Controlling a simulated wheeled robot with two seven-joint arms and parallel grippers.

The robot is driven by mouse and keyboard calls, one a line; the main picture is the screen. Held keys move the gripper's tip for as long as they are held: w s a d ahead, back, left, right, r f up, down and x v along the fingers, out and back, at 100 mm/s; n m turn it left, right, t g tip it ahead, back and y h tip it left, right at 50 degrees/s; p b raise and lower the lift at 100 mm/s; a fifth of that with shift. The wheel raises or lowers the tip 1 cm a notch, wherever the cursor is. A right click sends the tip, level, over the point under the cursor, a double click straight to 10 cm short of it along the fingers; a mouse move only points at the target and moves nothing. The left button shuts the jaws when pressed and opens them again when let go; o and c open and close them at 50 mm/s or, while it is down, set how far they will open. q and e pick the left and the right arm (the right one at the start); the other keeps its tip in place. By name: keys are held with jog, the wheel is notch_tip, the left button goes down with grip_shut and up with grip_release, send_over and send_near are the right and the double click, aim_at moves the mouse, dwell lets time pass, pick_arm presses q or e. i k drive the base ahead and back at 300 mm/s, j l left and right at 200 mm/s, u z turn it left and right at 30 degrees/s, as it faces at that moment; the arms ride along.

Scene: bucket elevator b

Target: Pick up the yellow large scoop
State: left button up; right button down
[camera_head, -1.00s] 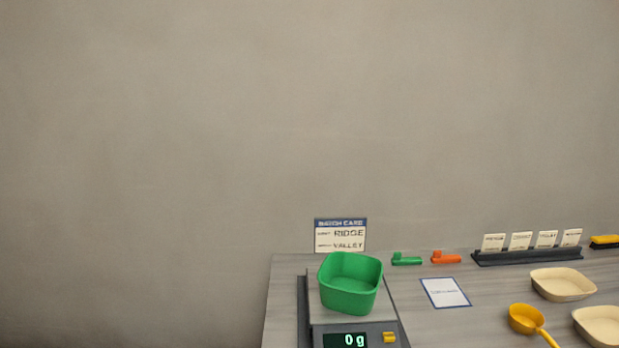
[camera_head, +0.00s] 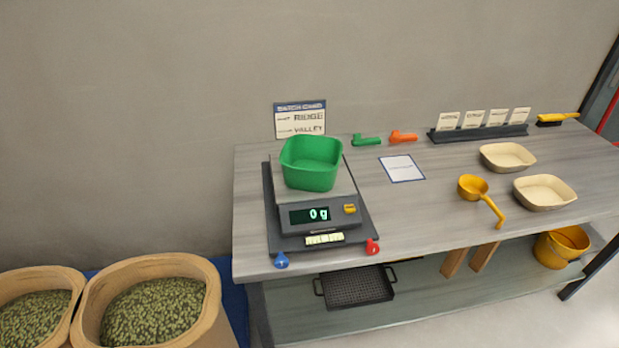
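The yellow large scoop (camera_head: 473,187) lies on the grey table, right of the scale. Its round bowl is toward the back left and its handle (camera_head: 493,210) points toward the front edge. It looks empty and nothing covers it. Neither of my grippers shows in the head view.
A scale (camera_head: 321,215) reading 0 g bears a green bin (camera_head: 311,164) on the table's left. Cream trays (camera_head: 507,157) (camera_head: 545,192) sit close right of the scoop. A white card (camera_head: 401,168) lies behind left. Sacks of green pellets (camera_head: 150,306) stand at the lower left. A yellow bucket (camera_head: 562,247) is on the lower shelf.

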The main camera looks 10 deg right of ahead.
aim_at(470, 188)
jog(key=z, duration=1.35)
